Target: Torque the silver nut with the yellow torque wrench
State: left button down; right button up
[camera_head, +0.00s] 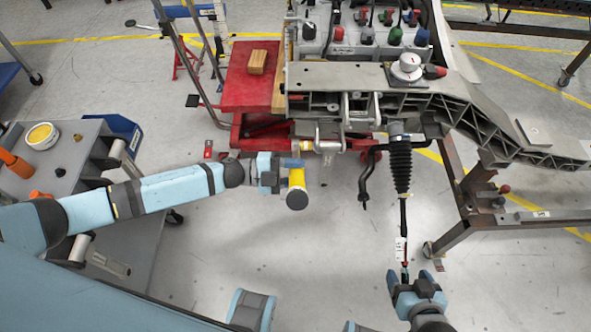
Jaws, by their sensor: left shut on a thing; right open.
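The yellow torque wrench (297,179) is in my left gripper (283,176), which is shut around it just below the metal chassis fixture. Its dark round end faces me, and its far end reaches toward the fixture's underside near a silver cylindrical part (327,147). I cannot make out the silver nut; it is too small or hidden. My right gripper (407,279) is at the lower right, open, near the lower end of a thin black rod; I cannot tell whether they touch.
The chassis fixture (330,76) spans the top right. A black bellows (400,165) hangs from it above the rod. A red stand (246,92) holds a wooden block (257,62). A grey cart (85,150) stands at left. The middle floor is clear.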

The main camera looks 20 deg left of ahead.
pick_arm(q)
jog(key=shift+s+d+f+m+b, duration=0.25)
jog(key=shift+s+f+m+b, duration=0.05)
jog(key=shift+b, duration=0.05)
jog(key=shift+f, duration=0.1)
dwell(0.5)
jog(key=shift+s+f, duration=0.1)
jog(key=shift+f, duration=0.05)
